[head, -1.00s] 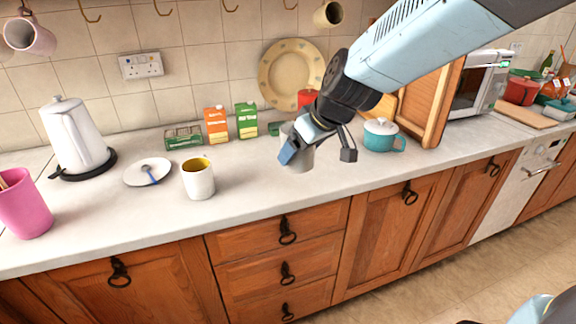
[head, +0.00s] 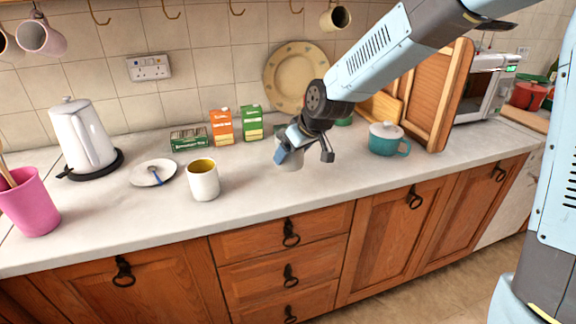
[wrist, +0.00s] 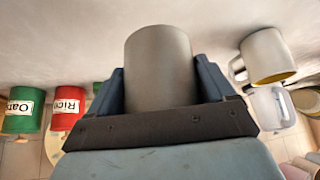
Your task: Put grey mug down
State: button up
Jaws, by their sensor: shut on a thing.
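The grey mug (wrist: 158,72) fills the middle of the wrist view, with a dark finger pressed on each side of it. My gripper (head: 285,150) is shut on it. In the head view the mug (head: 292,158) is mostly hidden behind my gripper, over the middle of the counter (head: 330,185). I cannot tell whether its base touches the counter.
A white mug with a yellow inside (head: 203,182) and a saucer with a spoon (head: 152,173) stand to the left. Cartons (head: 222,127) stand behind. A teal pot (head: 386,140) is to the right. The counter in front of my gripper is clear.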

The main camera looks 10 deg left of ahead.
jog(key=shift+w+a+f, duration=0.35)
jog(key=shift+w+f, duration=0.3)
jog(key=shift+f, duration=0.25)
jog(key=shift+w+a+f, duration=0.3)
jog(key=shift+w+f, duration=0.35)
jog(key=shift+f, duration=0.25)
notch_tip(320, 180, down, 3)
jog(key=shift+r, duration=0.1)
jog(key=o, duration=1.1)
jog(key=shift+r, duration=0.1)
jog(key=v, duration=1.2)
